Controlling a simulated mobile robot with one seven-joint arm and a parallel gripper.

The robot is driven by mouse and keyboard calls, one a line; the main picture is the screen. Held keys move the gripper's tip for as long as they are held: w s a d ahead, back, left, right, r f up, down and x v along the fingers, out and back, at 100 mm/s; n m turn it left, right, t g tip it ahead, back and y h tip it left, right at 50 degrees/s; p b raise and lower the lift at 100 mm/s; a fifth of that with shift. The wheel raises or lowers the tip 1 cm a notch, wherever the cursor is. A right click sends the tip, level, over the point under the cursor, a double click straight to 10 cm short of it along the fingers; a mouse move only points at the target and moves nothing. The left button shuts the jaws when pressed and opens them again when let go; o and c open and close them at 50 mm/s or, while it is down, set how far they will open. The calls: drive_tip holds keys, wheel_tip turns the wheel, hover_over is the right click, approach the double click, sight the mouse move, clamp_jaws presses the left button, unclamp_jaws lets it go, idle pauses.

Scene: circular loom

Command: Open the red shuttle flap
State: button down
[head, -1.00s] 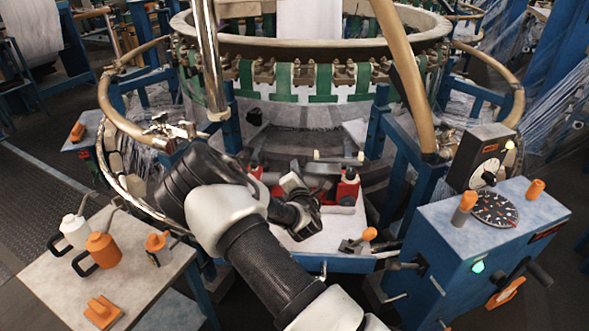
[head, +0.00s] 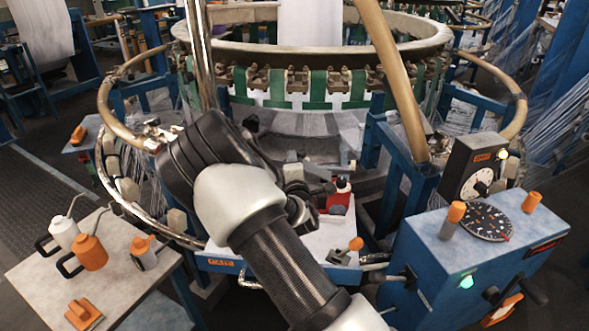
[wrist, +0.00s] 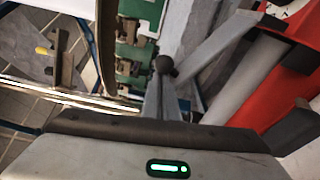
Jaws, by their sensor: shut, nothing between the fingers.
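The red shuttle (head: 338,196) sits on the pale plate at the front of the loom, just right of my gripper. My arm covers its left part. In the wrist view the shuttle's red body (wrist: 283,75) fills the right side, with a grey cylinder and dark blocks beside it. I cannot clearly make out its flap. My gripper (head: 298,192) is partly hidden behind my wrist in the head view. In the wrist view its narrow grey fingers are together and empty, apart from the red body.
The loom's ring (head: 315,101) and green straps stand behind. A slanted tan post (head: 392,75) and a blue control box (head: 470,250) stand right. An orange-handled lever (head: 355,244) is at the plate's front. A side table (head: 50,280) with bottles stands left.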

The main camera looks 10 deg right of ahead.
drive_tip(key=s+d+r+m+b, duration=0.2)
drive_tip(key=d+m+b, duration=0.2)
drive_tip(key=d, duration=0.3)
drive_tip(key=s+d+r+m+t+b, duration=0.1)
drive_tip(key=d+r+m+b, duration=0.2)
drive_tip(key=d+m+b, duration=0.2)
drive_tip(key=shift+s+d+h+b, duration=0.4)
drive_tip(key=shift+d, duration=1.4)
drive_tip(key=shift+r, duration=0.1)
